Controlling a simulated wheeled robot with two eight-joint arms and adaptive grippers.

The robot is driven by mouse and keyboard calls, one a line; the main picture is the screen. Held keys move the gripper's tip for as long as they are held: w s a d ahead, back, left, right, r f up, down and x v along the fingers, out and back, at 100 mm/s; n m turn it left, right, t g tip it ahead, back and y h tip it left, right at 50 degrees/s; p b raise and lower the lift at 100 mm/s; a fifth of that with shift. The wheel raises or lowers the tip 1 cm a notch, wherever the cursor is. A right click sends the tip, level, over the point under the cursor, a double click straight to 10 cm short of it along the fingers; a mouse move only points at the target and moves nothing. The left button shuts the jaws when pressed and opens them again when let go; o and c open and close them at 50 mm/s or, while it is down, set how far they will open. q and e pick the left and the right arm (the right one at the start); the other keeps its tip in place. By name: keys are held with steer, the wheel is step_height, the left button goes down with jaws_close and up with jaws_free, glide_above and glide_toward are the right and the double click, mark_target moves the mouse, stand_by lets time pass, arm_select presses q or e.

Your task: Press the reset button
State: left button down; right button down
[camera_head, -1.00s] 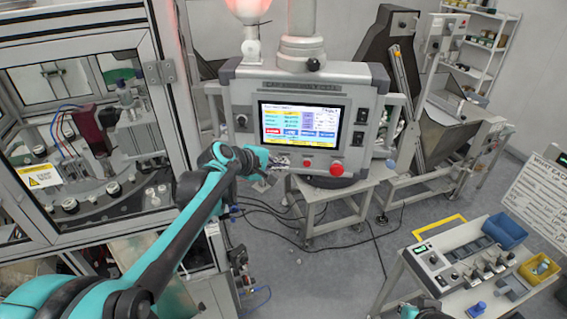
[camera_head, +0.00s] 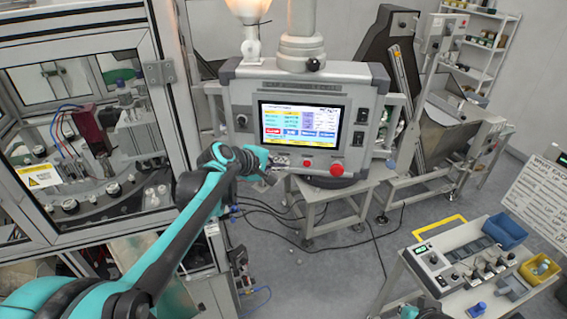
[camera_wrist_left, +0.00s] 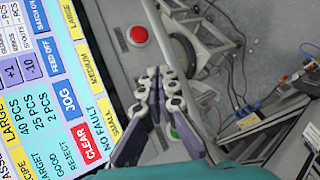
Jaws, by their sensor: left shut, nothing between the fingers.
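The control panel (camera_head: 365,95) has a lit touchscreen (camera_head: 300,123) and a row of buttons below it. A large red mushroom button (camera_head: 337,169) is at the right of this row, and a smaller red button (camera_head: 307,163) is left of it. I cannot read which is the reset button. My left gripper (camera_head: 274,170) is shut and empty at the panel's lower edge; its fingers (camera_wrist_left: 161,76) hide part of the button row.
A glazed machine cabinet (camera_head: 180,110) stands left of the panel. A grey stand (camera_head: 335,195) is below the panel, with cables on the floor. At lower right, a work table carries a control box (camera_head: 437,270) and a blue bin (camera_head: 505,230).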

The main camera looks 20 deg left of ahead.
arm_select(q)
steer(key=s, duration=0.6)
steer(key=shift+d+p, duration=0.35)
steer(key=shift+p, duration=0.1)
steer(key=s+f+m+g+y+b, duration=0.1)
steer(key=s+f+m+b, duration=0.3)
steer(key=s+f+b, duration=0.3)
steer(key=s+f+m+g+y+b, duration=0.1)
steer(key=s+f+m+b, duration=0.4)
steer(key=f+b, duration=0.8)
steer(key=s+f+m+g+y+b, duration=0.1)
steer(key=s+f+m+y+b, duration=0.2)
steer(key=s+f+b, duration=0.7)
step_height(320, 180, down, 10)
steer(key=shift+s+f+m, duration=0.1)
steer(key=shift+s+m, duration=0.4)
steer(key=shift+m, duration=0.5)
steer(key=shift+a, duration=0.1)
